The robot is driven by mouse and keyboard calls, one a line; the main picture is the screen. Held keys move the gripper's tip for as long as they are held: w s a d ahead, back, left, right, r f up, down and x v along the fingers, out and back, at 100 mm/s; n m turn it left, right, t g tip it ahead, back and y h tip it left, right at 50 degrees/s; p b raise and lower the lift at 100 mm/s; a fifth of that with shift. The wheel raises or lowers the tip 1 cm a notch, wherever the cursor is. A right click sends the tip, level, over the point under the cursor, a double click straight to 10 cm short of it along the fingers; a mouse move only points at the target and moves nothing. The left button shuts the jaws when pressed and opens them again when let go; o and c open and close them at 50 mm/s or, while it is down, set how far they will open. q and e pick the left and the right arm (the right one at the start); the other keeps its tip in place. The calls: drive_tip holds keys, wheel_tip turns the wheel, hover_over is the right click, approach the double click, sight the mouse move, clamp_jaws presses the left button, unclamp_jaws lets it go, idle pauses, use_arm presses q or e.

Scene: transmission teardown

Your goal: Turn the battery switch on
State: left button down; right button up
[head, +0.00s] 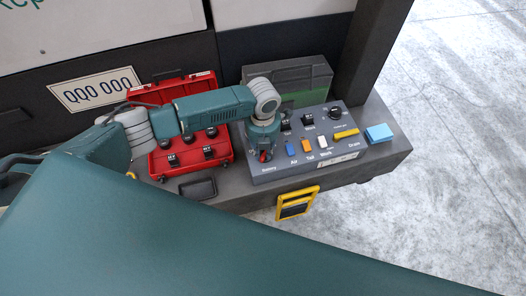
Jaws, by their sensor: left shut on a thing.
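The battery switch (265,156) is a red knob at the front left corner of the grey control panel (305,167), above a small label that seems to read "Battery". My left gripper (264,149) points down over the knob from above and is shut on it. Only a bit of red shows below the gripper, so the knob's turned position cannot be told. My right gripper is not in view.
An open red case (164,162) stands left. A blue block (379,132) lies right.

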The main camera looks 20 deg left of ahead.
sight(263, 153)
use_arm(q)
drive_tip(key=shift+w+r+m, duration=0.1)
drive_tip(key=shift+m, duration=0.3)
drive_tip(key=c, duration=1.5)
unclamp_jaws()
drive_tip(key=shift+c, duration=0.2)
wheel_tip(263, 153, up, 12)
